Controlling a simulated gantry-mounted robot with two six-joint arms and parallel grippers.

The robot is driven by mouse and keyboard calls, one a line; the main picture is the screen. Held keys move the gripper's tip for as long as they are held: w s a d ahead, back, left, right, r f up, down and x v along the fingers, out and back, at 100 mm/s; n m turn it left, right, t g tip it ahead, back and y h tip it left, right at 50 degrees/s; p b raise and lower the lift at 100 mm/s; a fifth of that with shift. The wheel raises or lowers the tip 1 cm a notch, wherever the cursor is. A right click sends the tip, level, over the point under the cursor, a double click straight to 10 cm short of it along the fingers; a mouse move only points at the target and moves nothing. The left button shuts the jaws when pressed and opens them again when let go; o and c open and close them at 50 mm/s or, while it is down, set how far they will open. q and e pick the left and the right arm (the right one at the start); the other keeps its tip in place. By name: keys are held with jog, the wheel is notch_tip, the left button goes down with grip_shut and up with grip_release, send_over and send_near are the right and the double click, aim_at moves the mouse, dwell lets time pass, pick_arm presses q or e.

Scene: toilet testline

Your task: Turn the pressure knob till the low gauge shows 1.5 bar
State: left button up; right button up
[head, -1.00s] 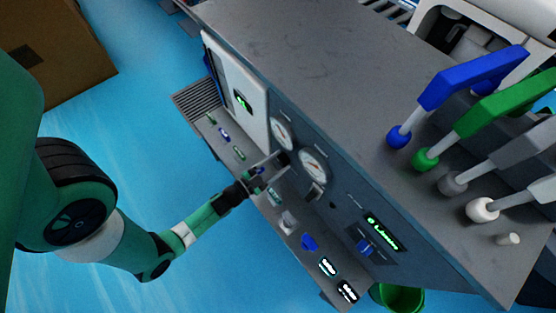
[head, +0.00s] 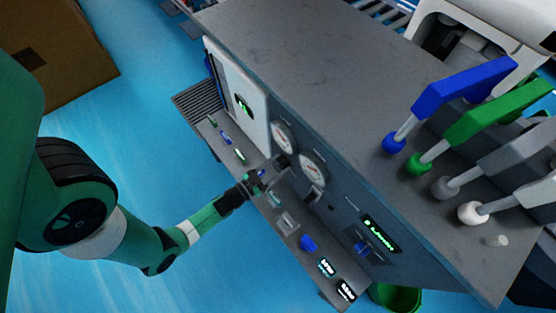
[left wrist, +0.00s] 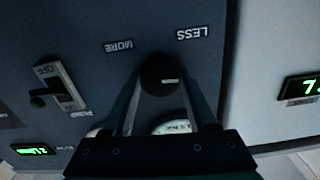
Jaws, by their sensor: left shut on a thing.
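The pressure knob (left wrist: 160,76) is a dark round knob with a light pointer mark, between the labels MORE (left wrist: 118,46) and LESS (left wrist: 193,33) in the left wrist view. My left gripper (left wrist: 158,88) is shut on it, a finger at either side. In the head view my left gripper (head: 277,168) reaches the panel below two round white gauges, one upper left (head: 283,137) and one lower right (head: 312,171). Their needles are too small to read, and I cannot tell which is the low gauge. In the wrist view the gripper partly covers a gauge (left wrist: 170,127). My right gripper is not in view.
A lever switch (left wrist: 60,90) marked OFF is left of the knob. A ledge (head: 290,225) with small items runs below the panel. A green-lit display (head: 380,234) is further right. Coloured handles (head: 460,85) stand on the grey top.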

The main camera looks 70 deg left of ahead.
pick_arm(q)
jog(key=shift+n, duration=0.4)
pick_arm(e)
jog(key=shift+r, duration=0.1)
pick_arm(q)
jog(key=o, duration=1.4)
jog(key=shift+c, duration=0.2)
